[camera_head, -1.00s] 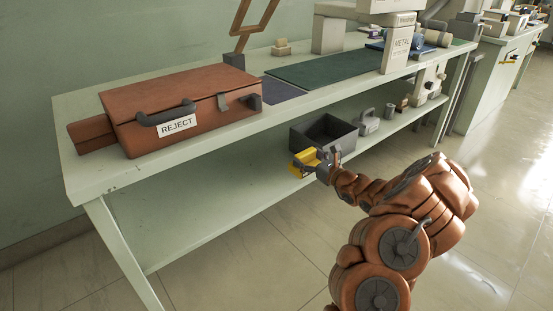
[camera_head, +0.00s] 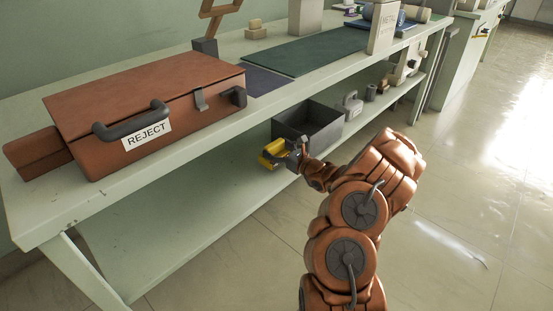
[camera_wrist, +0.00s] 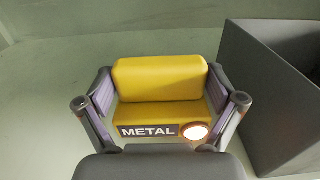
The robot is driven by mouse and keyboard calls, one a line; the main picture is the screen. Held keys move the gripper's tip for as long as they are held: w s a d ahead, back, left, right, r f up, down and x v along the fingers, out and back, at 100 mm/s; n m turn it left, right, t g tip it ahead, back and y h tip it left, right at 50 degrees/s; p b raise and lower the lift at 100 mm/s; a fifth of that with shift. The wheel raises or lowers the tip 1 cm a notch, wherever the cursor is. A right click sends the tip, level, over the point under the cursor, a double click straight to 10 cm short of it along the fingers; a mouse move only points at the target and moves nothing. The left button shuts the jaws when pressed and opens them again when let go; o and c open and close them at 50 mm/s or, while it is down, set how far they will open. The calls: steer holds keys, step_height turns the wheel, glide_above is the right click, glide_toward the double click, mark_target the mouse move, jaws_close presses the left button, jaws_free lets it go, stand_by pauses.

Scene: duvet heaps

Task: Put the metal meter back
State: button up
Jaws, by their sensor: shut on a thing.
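The metal meter is a yellow block (camera_head: 273,153) with a dark label reading METAL and a round pale light. In the wrist view the metal meter (camera_wrist: 160,90) sits between the fingers, its label facing the camera. My gripper (camera_head: 290,156) is shut on it, one finger at each side. In the wrist view my gripper (camera_wrist: 160,100) spans its width. The meter is at the lower shelf (camera_head: 180,220), left of the dark grey open bin (camera_head: 325,137). I cannot tell whether it touches the shelf.
The grey bin's wall (camera_wrist: 262,95) stands close on the right in the wrist view. A brown REJECT case (camera_head: 180,100) lies on the bench top. A grey handled object (camera_head: 353,104) stands beyond the bin. The shelf left of the meter is clear.

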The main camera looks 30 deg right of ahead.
mark_target(276, 154)
steer(key=shift+f+b, duration=0.45)
steer(key=shift+f, duration=1.3)
steer(key=shift+f, duration=0.1)
steer(key=o, duration=1)
steer(key=shift+c, duration=0.2)
